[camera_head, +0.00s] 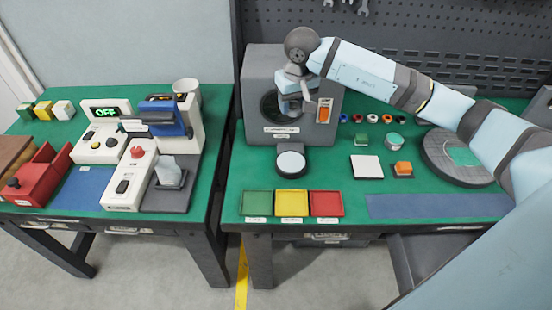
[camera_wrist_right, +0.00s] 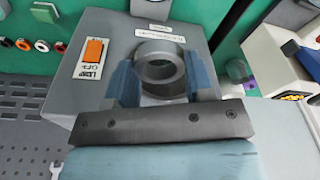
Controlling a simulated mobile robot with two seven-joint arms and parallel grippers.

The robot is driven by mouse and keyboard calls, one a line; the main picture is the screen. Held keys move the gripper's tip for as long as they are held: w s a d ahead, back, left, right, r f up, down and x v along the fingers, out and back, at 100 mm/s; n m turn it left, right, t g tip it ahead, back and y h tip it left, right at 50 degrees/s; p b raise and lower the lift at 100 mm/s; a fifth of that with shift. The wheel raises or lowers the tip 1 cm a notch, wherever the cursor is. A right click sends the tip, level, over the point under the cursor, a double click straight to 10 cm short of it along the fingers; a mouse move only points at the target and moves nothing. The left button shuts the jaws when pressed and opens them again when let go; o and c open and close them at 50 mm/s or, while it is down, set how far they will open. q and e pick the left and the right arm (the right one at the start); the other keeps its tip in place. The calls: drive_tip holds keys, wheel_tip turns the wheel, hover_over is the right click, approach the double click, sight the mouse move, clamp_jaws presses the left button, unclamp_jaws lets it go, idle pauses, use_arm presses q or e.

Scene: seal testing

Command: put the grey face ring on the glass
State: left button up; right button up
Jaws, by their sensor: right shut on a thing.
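The grey face ring (camera_wrist_right: 160,72) sits between the two blue fingertips of my right gripper in the right wrist view. My right gripper (camera_head: 294,102) is shut on it, in front of the grey box's round opening in the head view. The ring's hole faces the wrist camera, with a greenish tone showing through. A round dark opening (camera_head: 269,108) in the grey box is partly hidden by the gripper. I cannot tell for certain which surface is the glass, or whether the ring touches it. My left gripper is not in view.
The grey box (camera_head: 258,75) has an orange lamp switch (camera_head: 324,110). A pale round disc (camera_head: 291,162) stands in front of it. Green, yellow and red trays (camera_head: 292,216) line the front edge. Small coloured rings, blocks and a round grey plate (camera_head: 435,165) lie to the right.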

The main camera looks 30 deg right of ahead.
sight(291, 161)
wheel_tip(291, 161, down, 19)
drive_tip(key=shift+d+f+p, duration=0.15)
drive_tip(key=shift+f+p, duration=0.05)
drive_tip(key=shift+p, duration=0.5)
drive_tip(key=shift+f, duration=0.15)
drive_tip(key=o, duration=1.1)
drive_tip(key=shift+c, duration=0.2)
